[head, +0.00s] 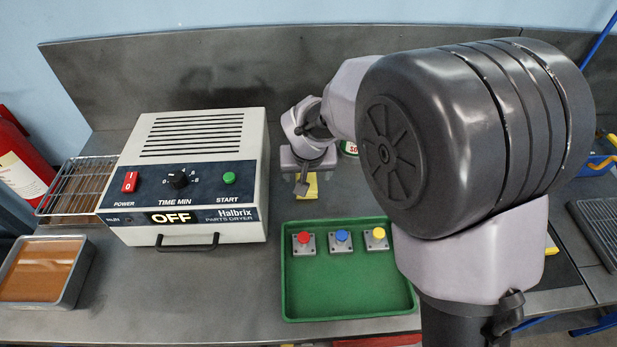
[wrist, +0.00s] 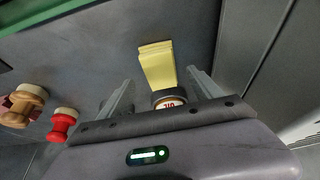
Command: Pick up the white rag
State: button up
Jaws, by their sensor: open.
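No white rag shows in either view. A pale yellow folded cloth or pad (head: 308,187) lies on the grey bench, behind the green tray and right of the dryer. It also shows in the wrist view (wrist: 157,66), ahead of and between my fingers. My gripper (head: 302,186) points down over this yellow piece and partly covers it in the head view. In the wrist view my gripper (wrist: 159,76) has its two fingers wide apart, with nothing held. Whether the fingers touch the yellow piece or the bench cannot be told.
A round can (wrist: 168,101) is close by my gripper. Wooden-handled (wrist: 25,106) and red-handled (wrist: 62,126) items stand to the left in the wrist view. The dryer (head: 190,180) and green tray (head: 345,300) with red, blue and yellow buttons are near. My arm hides the right side.

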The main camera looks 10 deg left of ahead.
aim_at(309, 180)
jog(key=b+x, duration=0.1)
jog(key=x, duration=0.2)
jog(key=shift+a+f, duration=0.15)
jog(key=shift+f, duration=0.15)
jog(key=shift+r, duration=0.2)
jog(key=c, duration=1.6)
jog(key=r+p, duration=0.1)
jog(key=r, duration=0.1)
jog(key=r+p, duration=0.2)
jog(key=r, duration=0.1)
jog(key=r+p, duration=0.1)
jog(key=r, duration=0.1)
jog(key=shift+w+d+r, duration=0.15)
jog(key=shift+d+r, duration=0.15)
jog(key=shift+d, duration=0.05)
jog(key=w+d+p, duration=0.1)
jog(key=d, duration=0.5)
jog(key=w+d+p, duration=0.1)
jog(key=w+d, duration=0.1)
jog(key=d, duration=0.4)
jog(key=w+d+p, duration=0.1)
jog(key=d, duration=0.6)
jog(key=shift+w+f, duration=0.3)
jog(key=shift+w, duration=0.1)
jog(key=o, duration=1)
jog(key=shift+a, duration=0.1)
jog(key=c, duration=0.7)
